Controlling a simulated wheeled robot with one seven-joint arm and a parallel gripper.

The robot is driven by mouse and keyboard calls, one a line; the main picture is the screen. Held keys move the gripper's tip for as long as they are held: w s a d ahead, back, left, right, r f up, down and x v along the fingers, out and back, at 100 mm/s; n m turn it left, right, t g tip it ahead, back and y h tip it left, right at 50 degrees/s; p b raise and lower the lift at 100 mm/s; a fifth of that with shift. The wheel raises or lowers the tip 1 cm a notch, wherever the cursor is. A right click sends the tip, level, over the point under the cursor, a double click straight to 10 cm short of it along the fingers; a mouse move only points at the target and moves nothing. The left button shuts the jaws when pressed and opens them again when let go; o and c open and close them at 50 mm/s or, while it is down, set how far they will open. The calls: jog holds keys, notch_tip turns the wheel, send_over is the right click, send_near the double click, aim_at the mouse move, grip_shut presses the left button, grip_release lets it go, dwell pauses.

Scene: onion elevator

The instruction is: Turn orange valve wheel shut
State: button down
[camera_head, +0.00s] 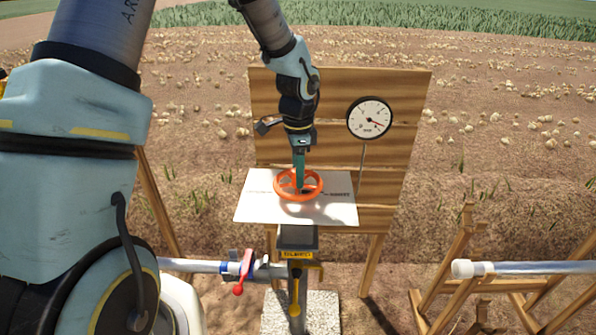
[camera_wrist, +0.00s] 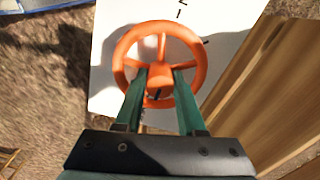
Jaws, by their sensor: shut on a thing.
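The orange valve wheel (camera_head: 283,193) lies flat over a white plate (camera_head: 343,211) in front of a wooden board. It has a round rim and spokes, and it also shows in the wrist view (camera_wrist: 123,45). My gripper (camera_head: 300,187) points down into the wheel from above. In the wrist view the two green fingers of my gripper (camera_wrist: 160,76) reach inside the rim near the hub, with a spoke between their tips. The fingertips partly cover the hub and the near spokes. The printed marks on the plate are too small to read fully.
A round dial gauge (camera_head: 370,118) is mounted on the wooden board (camera_head: 400,160), right of my gripper. Below the plate are a pipe with a red-handled valve (camera_head: 244,270) and a yellow lever (camera_head: 295,290). Another pipe (camera_head: 520,268) rests on wooden stands at the right.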

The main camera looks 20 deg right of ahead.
dwell(0.3)
jog(key=c, duration=0.5)
grip_release()
notch_tip(320, 180, up, 11)
jog(key=shift+f+b, duration=0.1)
jog(key=shift+b, duration=0.8)
